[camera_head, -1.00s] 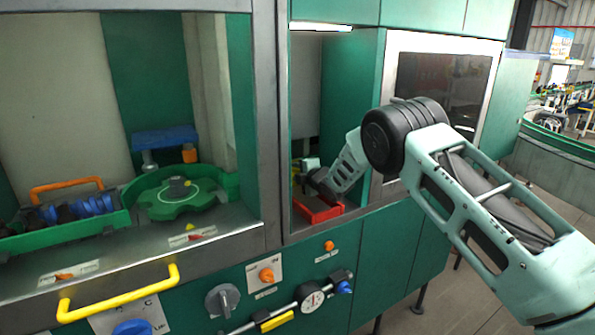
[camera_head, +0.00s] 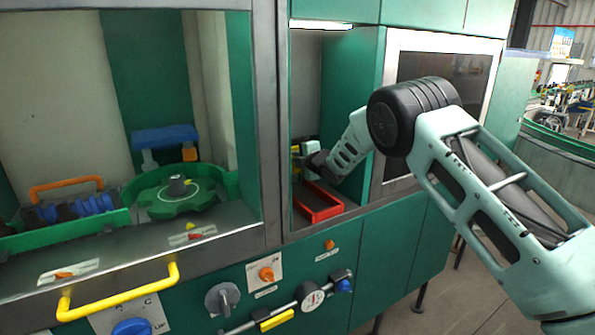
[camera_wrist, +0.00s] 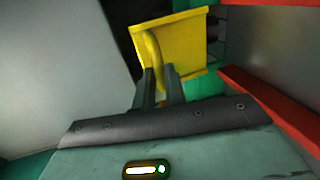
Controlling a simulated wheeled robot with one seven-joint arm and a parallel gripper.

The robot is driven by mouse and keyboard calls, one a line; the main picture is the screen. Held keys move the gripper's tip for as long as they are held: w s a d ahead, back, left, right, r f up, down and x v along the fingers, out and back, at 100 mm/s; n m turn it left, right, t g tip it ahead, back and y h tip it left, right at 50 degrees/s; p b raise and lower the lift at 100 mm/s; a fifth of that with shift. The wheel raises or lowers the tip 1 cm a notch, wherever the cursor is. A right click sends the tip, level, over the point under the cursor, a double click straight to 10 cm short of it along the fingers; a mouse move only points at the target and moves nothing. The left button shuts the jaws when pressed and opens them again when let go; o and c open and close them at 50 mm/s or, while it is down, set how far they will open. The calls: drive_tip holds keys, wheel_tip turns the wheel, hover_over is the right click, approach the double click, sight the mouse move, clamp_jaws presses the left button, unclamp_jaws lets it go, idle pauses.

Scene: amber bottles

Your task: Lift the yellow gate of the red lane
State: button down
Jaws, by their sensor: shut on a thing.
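The yellow gate (camera_wrist: 187,45) is a flat yellow plate with a curved yellow handle, seen close in the wrist view. My gripper (camera_wrist: 158,80) is shut on the gate's handle, with one dark finger on each side of it. The red lane (camera_head: 321,203) is a red-walled channel in the right-hand bay of the green cabinet; its red wall (camera_wrist: 268,105) also shows at the right in the wrist view. In the head view my gripper (camera_head: 300,160) is inside that bay, above and behind the lane, and the gate is mostly hidden there.
The grey post (camera_head: 270,130) and the green inner wall (camera_head: 352,95) bound the bay closely. Left of the post are a green round turntable (camera_head: 170,205) and a green tray (camera_head: 65,235) of dark and blue things. A yellow bar handle (camera_head: 120,293) sticks out below.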

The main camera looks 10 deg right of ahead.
wheel_tip(320, 180, up, 13)
drive_tip(key=p, duration=0.2)
drive_tip(key=c, duration=1.6)
unclamp_jaws()
drive_tip(key=shift+r, duration=0.1)
drive_tip(key=shift+o, duration=0.7)
drive_tip(key=shift+f, duration=0.2)
drive_tip(key=b+v, duration=0.7)
drive_tip(key=v, duration=1)
drive_tip(key=shift+s, duration=0.25)
drive_tip(key=shift+f, duration=0.1)
